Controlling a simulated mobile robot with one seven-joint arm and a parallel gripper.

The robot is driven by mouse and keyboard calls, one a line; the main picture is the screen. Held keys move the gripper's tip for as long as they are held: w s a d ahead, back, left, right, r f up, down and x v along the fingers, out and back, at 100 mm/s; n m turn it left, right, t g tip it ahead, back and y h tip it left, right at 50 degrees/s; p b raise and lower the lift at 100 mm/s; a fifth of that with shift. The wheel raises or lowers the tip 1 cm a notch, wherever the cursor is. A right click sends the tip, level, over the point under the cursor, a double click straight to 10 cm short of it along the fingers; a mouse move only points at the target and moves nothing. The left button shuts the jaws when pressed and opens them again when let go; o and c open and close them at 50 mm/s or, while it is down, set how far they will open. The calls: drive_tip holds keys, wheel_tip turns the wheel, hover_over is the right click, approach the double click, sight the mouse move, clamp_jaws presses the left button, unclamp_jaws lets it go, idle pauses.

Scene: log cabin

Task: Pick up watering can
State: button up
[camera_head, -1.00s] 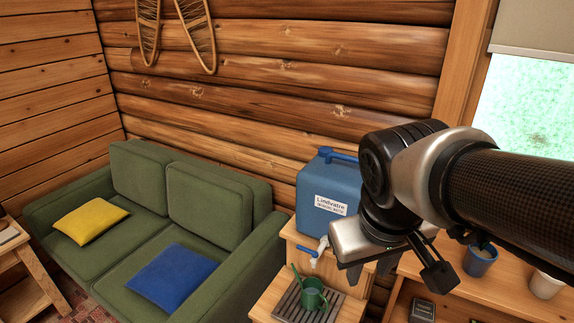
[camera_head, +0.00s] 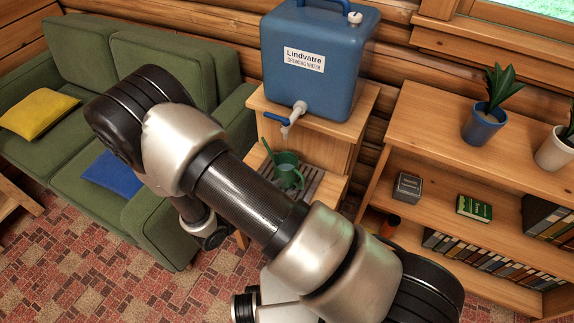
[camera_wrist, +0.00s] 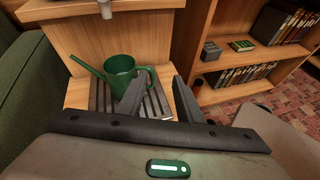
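The green watering can (camera_head: 289,176) stands upright on a slatted tray (camera_head: 322,186) on the low wooden step below the water container's tap. In the wrist view the can (camera_wrist: 120,68) has its spout to the left and its handle to the right. My gripper (camera_wrist: 160,84) is open and empty, its two dark fingers pointing toward the can and tray. The left finger overlaps the can's lower right side in the picture; I cannot tell whether they touch. The handle shows above and between the fingertips. In the head view my arm hides the fingers and part of the tray.
The blue water container (camera_head: 318,75) with its white tap (camera_head: 294,115) stands over the can. A green sofa (camera_head: 75,130) is on the left. Patterned floor is open at the lower left.

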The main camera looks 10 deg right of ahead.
drive_tip(key=w+d+f+n+b, duration=0.1)
drive_tip(key=w+d+f, duration=0.4)
drive_tip(key=w+d+f+n+t+b, duration=0.1)
drive_tip(key=w+d+f+b, duration=0.1)
drive_tip(key=w+d+f, duration=0.3)
drive_tip(key=shift+w+d+f+y+b, duration=0.35)
drive_tip(key=shift+w+f, duration=0.25)
drive_tip(key=shift+w, duration=0.2)
clamp_jaws()
drive_tip(key=shift+r, duration=0.1)
